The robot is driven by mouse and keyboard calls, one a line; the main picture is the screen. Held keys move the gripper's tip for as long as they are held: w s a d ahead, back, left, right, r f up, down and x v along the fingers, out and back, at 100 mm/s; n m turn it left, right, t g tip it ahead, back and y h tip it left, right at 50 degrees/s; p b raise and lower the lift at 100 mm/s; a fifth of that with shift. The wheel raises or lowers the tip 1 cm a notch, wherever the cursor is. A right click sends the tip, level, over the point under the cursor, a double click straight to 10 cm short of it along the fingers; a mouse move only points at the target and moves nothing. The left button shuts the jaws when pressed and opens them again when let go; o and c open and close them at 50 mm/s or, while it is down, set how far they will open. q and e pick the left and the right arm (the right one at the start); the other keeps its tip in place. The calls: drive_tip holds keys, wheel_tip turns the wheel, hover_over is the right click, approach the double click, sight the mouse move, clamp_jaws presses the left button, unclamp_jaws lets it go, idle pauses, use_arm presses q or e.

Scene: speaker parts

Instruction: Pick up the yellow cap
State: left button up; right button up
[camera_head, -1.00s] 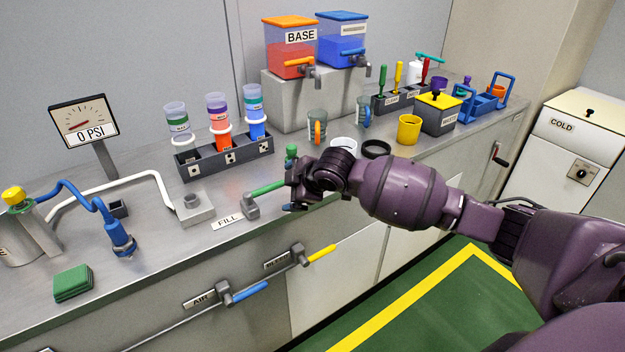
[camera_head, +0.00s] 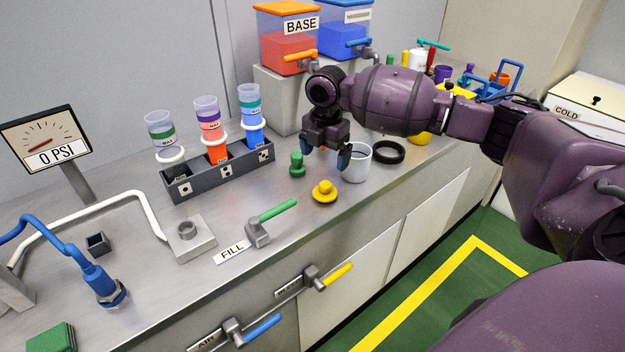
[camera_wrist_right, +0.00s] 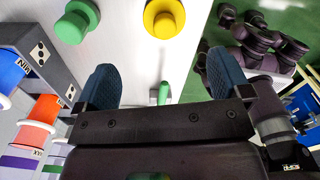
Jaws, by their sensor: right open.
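The yellow cap (camera_head: 324,192) lies on the grey counter near its front edge, a wide disc with a knob on top. It also shows at the top of the right wrist view (camera_wrist_right: 164,17). My right gripper (camera_head: 325,158) is open and empty above the counter, just behind and above the yellow cap and apart from it. Its two blue fingers (camera_wrist_right: 163,85) stand wide apart in the right wrist view. A green cap (camera_head: 297,166) stands on the counter to the left of the gripper. My left gripper is not in view.
A white cup (camera_head: 356,163) stands close to the right of the gripper, with a black ring (camera_head: 387,152) beyond it. A green-handled fill valve (camera_head: 268,222) is left of the yellow cap. A rack (camera_head: 222,173) with several tubes stands further left. Counter in front of the cap is narrow.

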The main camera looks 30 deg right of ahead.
sight(326, 183)
drive_tip(key=shift+w+f, duration=0.1)
drive_tip(key=shift+f, duration=0.35)
drive_tip(key=f, duration=0.3)
drive_tip(key=f+b, duration=0.1)
drive_tip(key=shift+s+f, duration=0.25)
drive_tip(key=shift+s, duration=0.05)
drive_tip(key=shift+f, duration=0.3)
wheel_tip(326, 183, down, 4)
drive_tip(key=shift+s+d+f+b, duration=0.1)
drive_tip(key=shift+s+f+b, duration=0.05)
drive_tip(key=shift+b, duration=0.3)
drive_tip(key=shift+f, duration=0.25)
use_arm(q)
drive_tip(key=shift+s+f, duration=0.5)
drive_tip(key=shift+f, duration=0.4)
use_arm(e)
drive_tip(key=shift+r, duration=0.1)
drive_tip(key=shift+c, duration=0.4)
